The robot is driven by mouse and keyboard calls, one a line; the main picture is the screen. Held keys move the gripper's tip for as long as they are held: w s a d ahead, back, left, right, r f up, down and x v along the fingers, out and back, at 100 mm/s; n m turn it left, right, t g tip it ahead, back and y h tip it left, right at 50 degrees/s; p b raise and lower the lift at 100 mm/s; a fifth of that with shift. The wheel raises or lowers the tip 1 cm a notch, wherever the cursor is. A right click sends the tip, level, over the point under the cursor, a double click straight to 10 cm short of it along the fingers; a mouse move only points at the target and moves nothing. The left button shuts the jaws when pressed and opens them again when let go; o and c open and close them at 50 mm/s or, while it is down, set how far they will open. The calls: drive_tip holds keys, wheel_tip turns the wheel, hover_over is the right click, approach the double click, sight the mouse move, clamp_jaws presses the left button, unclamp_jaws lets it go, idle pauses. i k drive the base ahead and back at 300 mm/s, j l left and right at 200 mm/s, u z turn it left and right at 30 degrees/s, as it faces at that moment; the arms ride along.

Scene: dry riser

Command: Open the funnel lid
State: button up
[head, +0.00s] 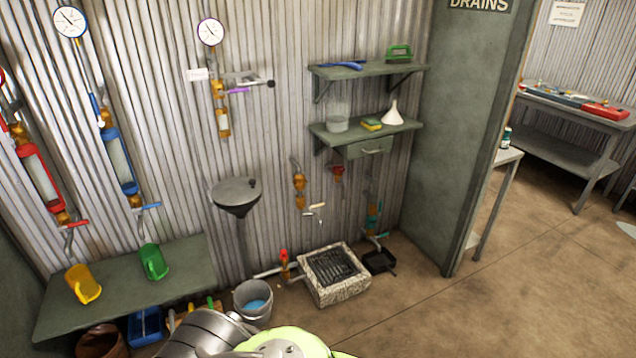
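A dark grey funnel (238,207) is mounted by the corrugated wall, left of the middle in the head view, with a pipe running down below it. A flat round grey lid (232,190) lies over its mouth and looks shut. A small dark knob (252,183) stands at the lid's right side. Metal and pale green parts of my own body show at the bottom edge, below and in front of the funnel. I cannot make out my gripper's fingers, and nothing of mine touches the lid.
A grey bucket (252,300) with blue liquid and a stone drain basin (335,291) stand on the floor below. A green bench (120,300) with yellow and green jugs is at left. Wall shelves (350,133), one holding a small white funnel (392,113), are at right.

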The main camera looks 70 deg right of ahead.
sight(237, 189)
drive_tip(key=z, duration=1.7)
drive_tip(key=i+l+u, duration=0.15)
drive_tip(key=i+u, duration=0.3)
drive_tip(key=i+l+u, duration=0.2)
drive_tip(key=u, duration=0.3)
drive_tip(key=i+l+u, duration=0.25)
drive_tip(key=l+u, duration=0.2)
drive_tip(key=i+l+u, duration=0.15)
drive_tip(key=l+u, duration=0.3)
drive_tip(key=i+l+u, duration=0.1)
drive_tip(key=l+u, duration=0.85)
